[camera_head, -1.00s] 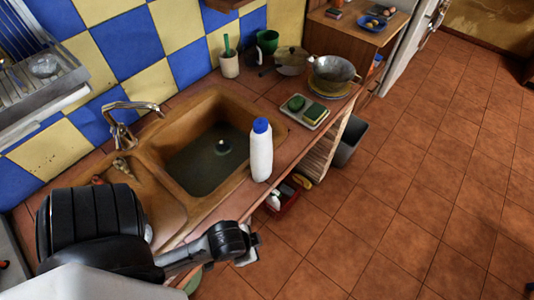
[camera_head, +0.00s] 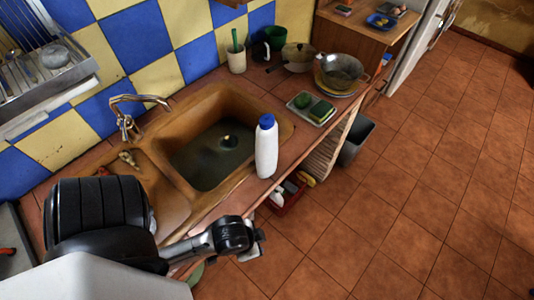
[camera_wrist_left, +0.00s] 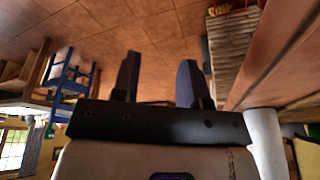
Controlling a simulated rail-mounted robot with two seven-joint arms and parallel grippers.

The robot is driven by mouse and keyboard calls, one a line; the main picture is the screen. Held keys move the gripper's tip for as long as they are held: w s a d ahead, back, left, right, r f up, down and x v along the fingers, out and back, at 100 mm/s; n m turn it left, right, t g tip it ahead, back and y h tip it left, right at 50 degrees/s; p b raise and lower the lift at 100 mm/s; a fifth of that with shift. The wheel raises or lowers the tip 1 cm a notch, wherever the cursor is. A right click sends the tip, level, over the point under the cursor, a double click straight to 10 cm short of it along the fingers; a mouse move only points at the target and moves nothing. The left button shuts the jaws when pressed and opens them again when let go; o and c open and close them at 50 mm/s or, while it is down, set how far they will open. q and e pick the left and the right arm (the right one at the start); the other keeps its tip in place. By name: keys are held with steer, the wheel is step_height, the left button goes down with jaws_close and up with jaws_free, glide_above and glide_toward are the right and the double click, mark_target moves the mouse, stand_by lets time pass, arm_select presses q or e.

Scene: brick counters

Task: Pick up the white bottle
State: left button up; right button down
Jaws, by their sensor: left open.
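The white bottle (camera_head: 266,150) with a blue cap stands upright on the counter's front edge, just right of the sink (camera_head: 212,145). My left gripper (camera_head: 262,240) is in front of the counter edge, nearer the camera than the bottle and apart from it. In the left wrist view the two dark fingers of my left gripper (camera_wrist_left: 158,80) are spread with nothing between them. That view looks upside down, and a white cylinder that appears to be the bottle (camera_wrist_left: 266,140) is at the right, outside the fingers. My right gripper is not in view.
A faucet (camera_head: 130,110) rises behind the sink. The tiled floor (camera_head: 410,190) at right is mostly clear.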

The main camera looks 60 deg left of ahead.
arm_select(q)
steer(key=o, duration=0.7)
steer(key=shift+o, duration=0.9)
steer(key=shift+a, duration=0.15)
